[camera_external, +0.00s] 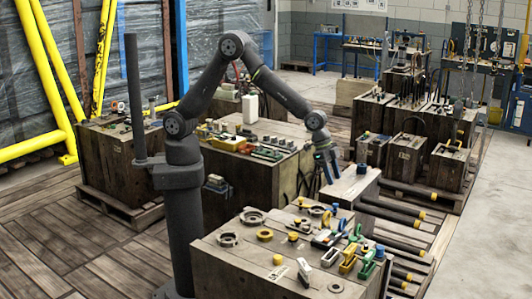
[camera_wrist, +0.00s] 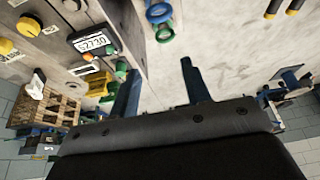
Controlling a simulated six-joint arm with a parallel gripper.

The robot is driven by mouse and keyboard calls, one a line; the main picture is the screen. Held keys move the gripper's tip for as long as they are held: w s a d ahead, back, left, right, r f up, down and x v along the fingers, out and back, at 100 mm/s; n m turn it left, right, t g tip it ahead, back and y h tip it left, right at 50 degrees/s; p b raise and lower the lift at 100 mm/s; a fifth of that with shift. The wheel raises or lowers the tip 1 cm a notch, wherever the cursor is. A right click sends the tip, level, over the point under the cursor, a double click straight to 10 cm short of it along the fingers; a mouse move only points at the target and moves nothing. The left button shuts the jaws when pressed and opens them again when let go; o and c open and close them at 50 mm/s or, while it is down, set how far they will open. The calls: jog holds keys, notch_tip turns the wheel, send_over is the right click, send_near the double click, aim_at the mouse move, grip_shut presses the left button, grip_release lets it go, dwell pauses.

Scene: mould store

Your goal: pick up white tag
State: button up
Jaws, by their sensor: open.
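My gripper (camera_external: 326,165) hangs beyond the front wooden crate, above and behind its far right side. In the wrist view its two blue fingers (camera_wrist: 158,72) stand apart with nothing between them. I cannot tell whether this flat piece is the tag seen from the wrist.
The front crate (camera_external: 235,271) carries several yellow, green and blue tools, grey rings and a yellow ring (camera_external: 264,234). A grey-topped block (camera_external: 350,184) stands close under my gripper. Dark rods with yellow ends (camera_external: 400,206) lie on the pallet at right.

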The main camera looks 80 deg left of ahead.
jog(key=s+d+r+m+g, duration=0.1)
jog(key=s+d+m, duration=0.1)
jog(key=s+d, duration=0.5)
jog(key=s+d+r+m, duration=0.1)
jog(key=s+d+m, duration=0.15)
jog(key=d, duration=0.85)
jog(key=m+g+h, duration=0.1)
jog(key=m+g, duration=0.1)
jog(key=m, duration=0.1)
send_near(304, 264)
jog(key=x, duration=0.3)
jog(key=s+x, duration=0.1)
jog(key=x, duration=0.1)
jog(key=shift+a+f, duration=0.15)
jog(key=shift+a, duration=0.05)
jog(key=shift+w+x, duration=0.2)
jog(key=shift+x, duration=0.75)
jog(key=shift+w+x, duration=0.15)
jog(key=shift+x, duration=0.85)
jog(key=shift+w+x, duration=0.2)
jog(key=shift+x, duration=0.75)
jog(key=shift+d, duration=0.1)
jog(key=shift+c, duration=0.2)
grip_shut()
